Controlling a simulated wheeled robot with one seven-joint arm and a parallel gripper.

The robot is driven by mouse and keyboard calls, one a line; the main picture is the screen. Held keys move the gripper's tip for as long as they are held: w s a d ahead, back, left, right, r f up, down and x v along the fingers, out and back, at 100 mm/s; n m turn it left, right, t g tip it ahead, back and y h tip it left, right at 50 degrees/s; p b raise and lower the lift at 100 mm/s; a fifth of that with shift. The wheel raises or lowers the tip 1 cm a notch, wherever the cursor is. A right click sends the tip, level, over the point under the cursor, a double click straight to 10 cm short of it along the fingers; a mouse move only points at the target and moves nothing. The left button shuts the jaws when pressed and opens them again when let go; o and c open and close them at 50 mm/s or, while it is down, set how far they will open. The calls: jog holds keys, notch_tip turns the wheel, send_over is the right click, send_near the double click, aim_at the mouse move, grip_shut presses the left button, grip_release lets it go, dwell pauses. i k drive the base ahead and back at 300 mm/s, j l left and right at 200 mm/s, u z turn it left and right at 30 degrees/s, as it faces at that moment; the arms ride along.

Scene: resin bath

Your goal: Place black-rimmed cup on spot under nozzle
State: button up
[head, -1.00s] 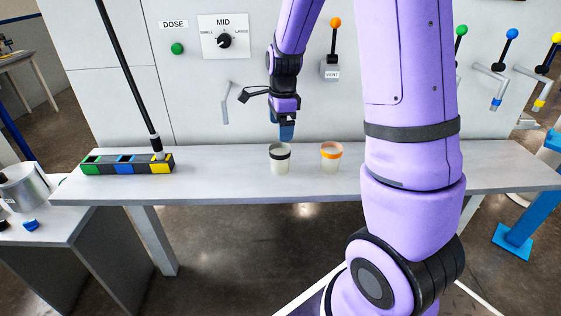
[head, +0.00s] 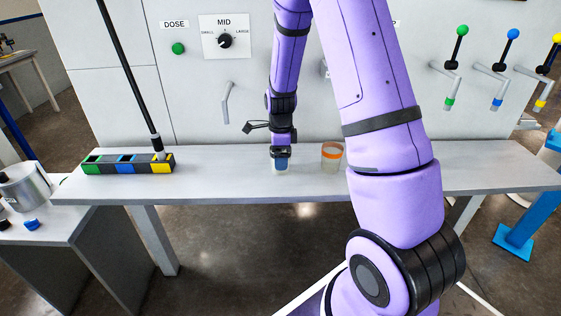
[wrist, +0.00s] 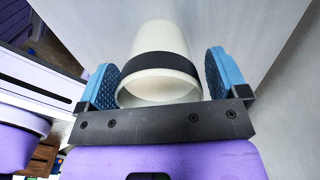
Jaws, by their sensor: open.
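The black-rimmed cup (wrist: 158,36) is pale, with a black band near its open mouth. It stands on the bench in the head view, mostly hidden behind my gripper (head: 281,163). In the wrist view, my gripper (wrist: 160,68) is open, with one blue finger pad on each side of the cup. A gap shows between the cup and the right pad; the left pad is very close to it. A plain grey bent nozzle (head: 226,103) is on the wall above the bench, left of my gripper. The bench spot below it looks bare.
An orange-rimmed cup (head: 331,155) stands just right of my gripper. A rack with green, blue and yellow sections (head: 128,164) sits at the bench's left. Banded nozzles (head: 449,90) with coloured levers are at right. The bench (head: 220,173) is clear between rack and cup.

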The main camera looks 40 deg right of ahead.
aim_at(233, 163)
jog(key=k+j, duration=0.1)
jog(key=j, duration=0.4)
jog(key=k+j, duration=0.15)
jog(key=j, duration=0.2)
jog(key=k+j, duration=0.15)
jog(key=j, duration=0.2)
